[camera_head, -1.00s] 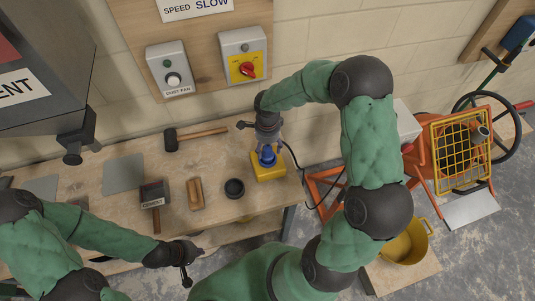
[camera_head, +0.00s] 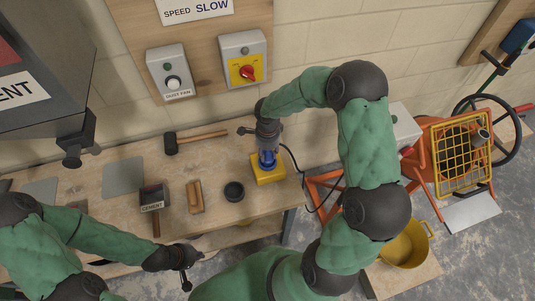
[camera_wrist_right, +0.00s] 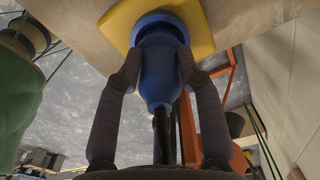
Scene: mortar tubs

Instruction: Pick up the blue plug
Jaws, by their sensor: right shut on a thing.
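The blue plug (camera_wrist_right: 160,66) stands upright at the yellow socket block (camera_wrist_right: 118,22) in the right wrist view, its black cable running back toward my wrist. My right gripper (camera_wrist_right: 160,75) has a finger on each side of the plug and is shut on it. In the head view the blue plug (camera_head: 267,159) shows just above the yellow block (camera_head: 268,176), with my right gripper (camera_head: 267,146) over it from above. I cannot tell whether the plug is fully seated in the block. My left gripper (camera_head: 187,270) hangs in front of the bench, away from the plug; its finger opening is unclear.
The wooden bench (camera_head: 170,175) also holds a mallet (camera_head: 195,138), a dark round cup (camera_head: 234,190), a wooden float (camera_head: 195,196) and a cement-labelled tool (camera_head: 152,197). An orange mixer (camera_head: 440,155) and a yellow tub (camera_head: 405,245) stand to the right.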

